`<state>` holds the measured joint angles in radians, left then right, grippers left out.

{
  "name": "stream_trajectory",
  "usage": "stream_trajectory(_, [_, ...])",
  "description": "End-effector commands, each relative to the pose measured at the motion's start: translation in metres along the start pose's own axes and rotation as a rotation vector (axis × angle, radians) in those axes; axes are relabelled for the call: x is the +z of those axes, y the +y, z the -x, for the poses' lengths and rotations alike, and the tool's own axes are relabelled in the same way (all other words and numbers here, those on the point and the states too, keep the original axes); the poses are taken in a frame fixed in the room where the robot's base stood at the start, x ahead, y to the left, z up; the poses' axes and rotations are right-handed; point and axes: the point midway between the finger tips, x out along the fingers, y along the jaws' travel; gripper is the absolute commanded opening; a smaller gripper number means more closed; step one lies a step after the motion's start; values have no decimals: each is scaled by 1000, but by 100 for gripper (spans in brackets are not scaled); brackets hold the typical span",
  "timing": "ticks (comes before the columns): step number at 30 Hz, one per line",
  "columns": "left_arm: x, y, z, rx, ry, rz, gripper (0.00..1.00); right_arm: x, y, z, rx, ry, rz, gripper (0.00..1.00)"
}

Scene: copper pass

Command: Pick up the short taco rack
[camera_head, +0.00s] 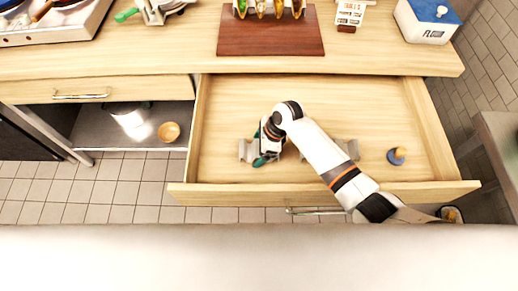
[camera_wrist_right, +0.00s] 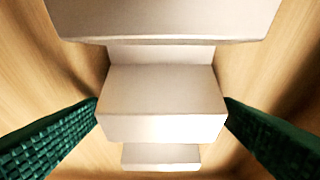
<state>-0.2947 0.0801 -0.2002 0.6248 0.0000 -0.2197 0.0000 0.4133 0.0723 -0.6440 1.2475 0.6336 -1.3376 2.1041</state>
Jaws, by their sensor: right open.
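A grey metal taco rack (camera_head: 245,151) lies in the open drawer, left of its middle. My right gripper (camera_head: 263,147) is over it and hides part of it. In the right wrist view the rack's stepped pale body (camera_wrist_right: 160,100) fills the middle, between the two green-padded fingers of my open gripper (camera_wrist_right: 162,125). I cannot tell whether the pads touch it. A second grey rack (camera_head: 349,148) lies further right in the drawer, partly hidden by my right arm. The arm hides its full length, so I cannot compare the two surely. My left gripper is not in view.
The wooden drawer (camera_head: 225,105) has raised walls all round. A small blue-topped object (camera_head: 397,155) stands at its right. On the counter above are a filled taco rack on a brown board (camera_head: 268,40), a small sign (camera_head: 350,12) and a flour box (camera_head: 427,22).

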Motion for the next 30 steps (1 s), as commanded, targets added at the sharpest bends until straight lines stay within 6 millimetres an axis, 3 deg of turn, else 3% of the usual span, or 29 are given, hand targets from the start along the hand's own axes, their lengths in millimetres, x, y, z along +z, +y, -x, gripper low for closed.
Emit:
stream_trajectory(4, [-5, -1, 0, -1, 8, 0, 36, 0, 0, 0, 0, 0, 0, 82])
stream_trajectory(13, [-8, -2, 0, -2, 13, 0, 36, 0, 0, 0, -1, 0, 0, 35])
stream_trajectory(22, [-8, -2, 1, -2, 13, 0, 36, -3, 0, 7, 0, 1, 0, 35])
stream_trajectory(30, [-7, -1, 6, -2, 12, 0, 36, -23, 0, 53, 2, 3, 2, 35])
